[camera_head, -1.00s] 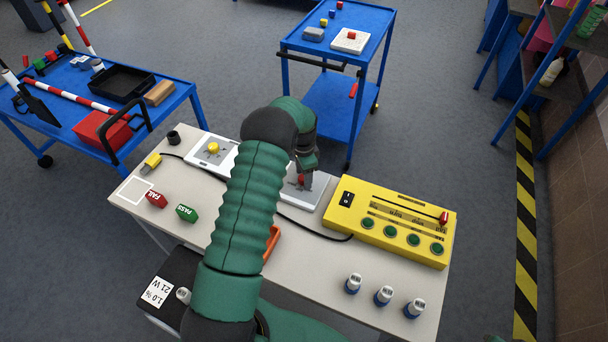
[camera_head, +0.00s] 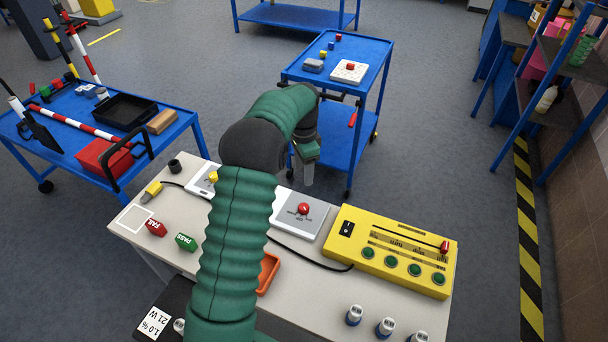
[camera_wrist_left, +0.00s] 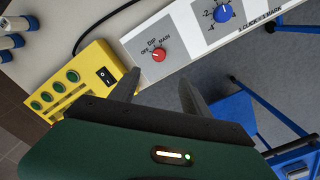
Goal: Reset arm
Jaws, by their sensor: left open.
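My left arm reaches over the table (camera_head: 330,285) in the head view. Its left gripper (camera_head: 308,178) is beyond the table's far edge, pointing down, with nothing in it. In the left wrist view its two fingers (camera_wrist_left: 162,88) are apart and empty. A red knob (camera_head: 303,208) on a light panel (camera_head: 313,222) stands on the table, nearer the head than the gripper and apart from it. The knob also shows in the left wrist view (camera_wrist_left: 158,55), where its label reads "OFF", "DIP" and "MAIN". My right gripper is not in view.
A yellow box (camera_head: 390,250) with green buttons and a red-tipped slider is right of the panel. Blue carts stand at left (camera_head: 60,135) and behind (camera_head: 340,55). An orange tray (camera_head: 268,272), a red FAIL block (camera_head: 155,227) and a green PASS block (camera_head: 187,242) lie on the table.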

